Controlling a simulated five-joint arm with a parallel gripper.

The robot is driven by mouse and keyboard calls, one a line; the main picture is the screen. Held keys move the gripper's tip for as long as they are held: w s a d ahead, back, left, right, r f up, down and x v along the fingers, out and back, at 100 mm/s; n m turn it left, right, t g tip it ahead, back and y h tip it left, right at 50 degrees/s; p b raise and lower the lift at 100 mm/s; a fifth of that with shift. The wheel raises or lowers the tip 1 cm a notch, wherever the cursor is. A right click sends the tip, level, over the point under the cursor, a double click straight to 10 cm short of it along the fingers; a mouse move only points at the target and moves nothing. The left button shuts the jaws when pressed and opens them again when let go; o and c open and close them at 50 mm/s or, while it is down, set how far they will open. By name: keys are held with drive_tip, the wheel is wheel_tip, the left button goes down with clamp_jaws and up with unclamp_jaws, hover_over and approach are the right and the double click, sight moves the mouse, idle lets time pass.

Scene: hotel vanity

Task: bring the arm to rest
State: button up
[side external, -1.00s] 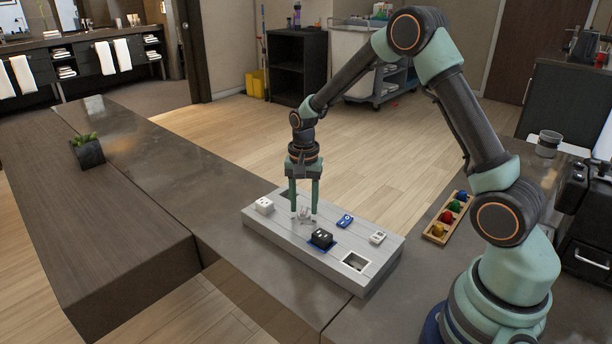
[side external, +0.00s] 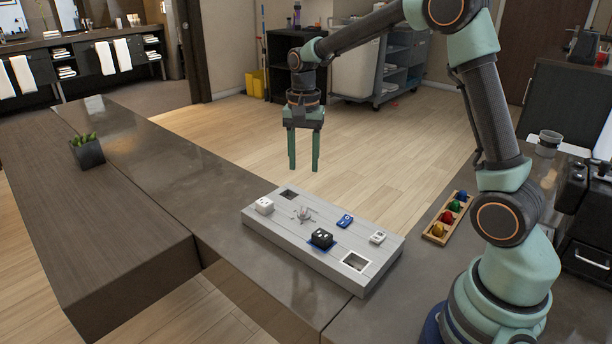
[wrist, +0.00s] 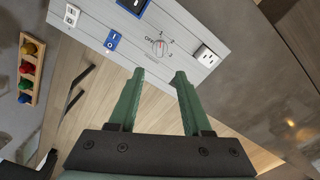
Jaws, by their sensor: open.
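My gripper (side external: 304,168) is open and empty in the side view, raised above and behind the grey panel (side external: 290,243). Its green fingers point down, clear of everything. In the wrist view the two fingers (wrist: 160,75) are apart with nothing between them. The panel carries a rotary knob (side external: 303,213), which also shows in the wrist view (wrist: 160,46).
A wooden tray (side external: 448,219) with several coloured knobs lies on the counter right of the panel. A small plant (side external: 87,150) stands far left, and a cup (side external: 548,143) at the right. The air around my gripper is free.

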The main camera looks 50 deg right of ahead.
drive_tip(key=shift+r, duration=0.1)
drive_tip(key=s+a+r+n+t, duration=0.2)
drive_tip(key=s+a+r+n, duration=0.1)
drive_tip(key=s+n, duration=0.3)
drive_tip(key=s+a+r+n+t, duration=0.3)
drive_tip(key=s+n, duration=0.3)
drive_tip(key=s, duration=0.3)
drive_tip(key=shift+s+a+r+t, duration=0.35)
drive_tip(key=shift+a+r, duration=0.15)
drive_tip(key=shift+r, duration=0.4)
